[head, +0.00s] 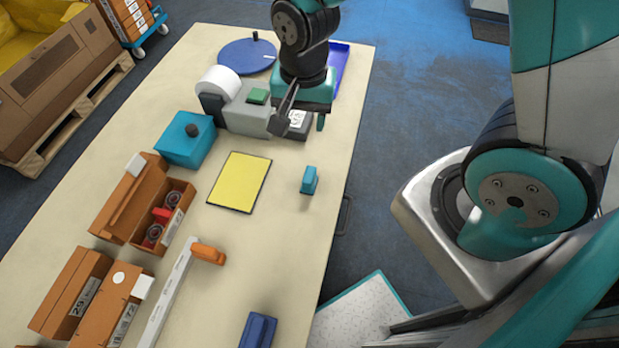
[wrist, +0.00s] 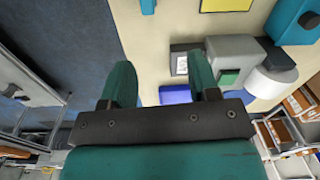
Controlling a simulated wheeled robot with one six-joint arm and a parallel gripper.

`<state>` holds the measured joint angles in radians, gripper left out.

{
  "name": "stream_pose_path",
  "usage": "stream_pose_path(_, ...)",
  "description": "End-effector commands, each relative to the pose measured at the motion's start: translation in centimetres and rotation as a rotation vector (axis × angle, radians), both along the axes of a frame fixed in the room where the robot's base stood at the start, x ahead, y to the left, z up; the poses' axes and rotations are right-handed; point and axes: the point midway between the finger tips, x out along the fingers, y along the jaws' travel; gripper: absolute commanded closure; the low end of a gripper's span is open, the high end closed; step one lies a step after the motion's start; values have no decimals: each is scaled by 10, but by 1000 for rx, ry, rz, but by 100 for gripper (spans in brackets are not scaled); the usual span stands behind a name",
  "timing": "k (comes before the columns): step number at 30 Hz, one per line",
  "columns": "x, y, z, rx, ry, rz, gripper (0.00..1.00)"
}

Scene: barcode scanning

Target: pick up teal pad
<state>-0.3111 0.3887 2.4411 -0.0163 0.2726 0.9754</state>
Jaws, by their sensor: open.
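The teal pad (head: 309,180) is a small teal block lying alone on the cream table, right of the yellow sheet. In the wrist view it shows partly at the top edge (wrist: 147,6). My gripper (head: 303,115) is beyond it toward the far end of the table, above and beside the grey printer. In the wrist view the two teal fingers of my gripper (wrist: 161,75) are spread with nothing between them. The gripper and the teal pad are apart.
The grey label printer (head: 245,112) with a white roll stands near the gripper. A teal box with a dark knob (head: 186,145), a yellow sheet (head: 238,182), an orange block (head: 208,253), a blue block (head: 258,330) and brown boxes (head: 85,285) are on the table. Table around the pad is clear.

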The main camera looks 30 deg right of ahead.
Motion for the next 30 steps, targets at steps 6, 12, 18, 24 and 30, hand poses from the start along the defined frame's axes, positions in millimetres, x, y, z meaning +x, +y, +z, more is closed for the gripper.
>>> stream_pose_path(6,-14,-4,-4,-28,40,-127,45)
stream_pose_path(12,-15,-5,-40,-29,43,-128,45)
stream_pose_path(18,-14,-4,-78,-28,41,-127,45)
stream_pose_path(24,-14,-4,-107,-26,38,-126,45)
stream_pose_path(30,-13,-4,-119,-26,35,-126,45)
